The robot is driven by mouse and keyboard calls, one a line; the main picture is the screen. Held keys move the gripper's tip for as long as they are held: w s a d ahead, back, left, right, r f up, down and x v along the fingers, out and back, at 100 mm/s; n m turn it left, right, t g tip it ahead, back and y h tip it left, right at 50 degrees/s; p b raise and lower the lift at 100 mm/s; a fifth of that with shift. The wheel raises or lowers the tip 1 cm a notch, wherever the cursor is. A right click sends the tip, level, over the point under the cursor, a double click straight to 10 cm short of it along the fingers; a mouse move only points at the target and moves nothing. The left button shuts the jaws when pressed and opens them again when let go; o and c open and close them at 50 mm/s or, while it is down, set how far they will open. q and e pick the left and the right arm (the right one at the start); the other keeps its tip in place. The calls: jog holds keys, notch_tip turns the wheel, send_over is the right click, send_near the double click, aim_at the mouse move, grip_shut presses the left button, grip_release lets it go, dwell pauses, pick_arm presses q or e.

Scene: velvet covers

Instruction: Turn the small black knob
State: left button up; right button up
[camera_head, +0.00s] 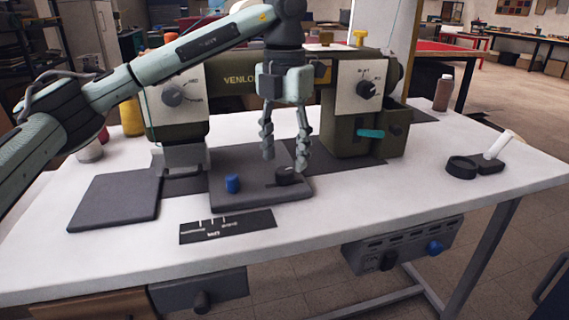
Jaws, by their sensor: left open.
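A small black knob (287,175) stands on a dark grey plate (245,200) in the middle of the white table. A thin dark pointer or lever extends from its left side. My left gripper (284,164) comes down from above with its fingers apart. The fingertips are just above and beside the small black knob, one to its left and one to its right. I cannot tell whether they touch it. Nothing shows between the fingers. My right gripper is not in view.
A blue knob (232,183) shares the plate. Behind stands a green machine (345,130) with larger dials (367,89) and a teal lever (370,133). A labelled black strip (227,226) lies in front.

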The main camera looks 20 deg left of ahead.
aim_at(285, 170)
pick_arm(q)
notch_tip(285, 170, up, 9)
jog(key=shift+f, duration=0.15)
dwell(0.5)
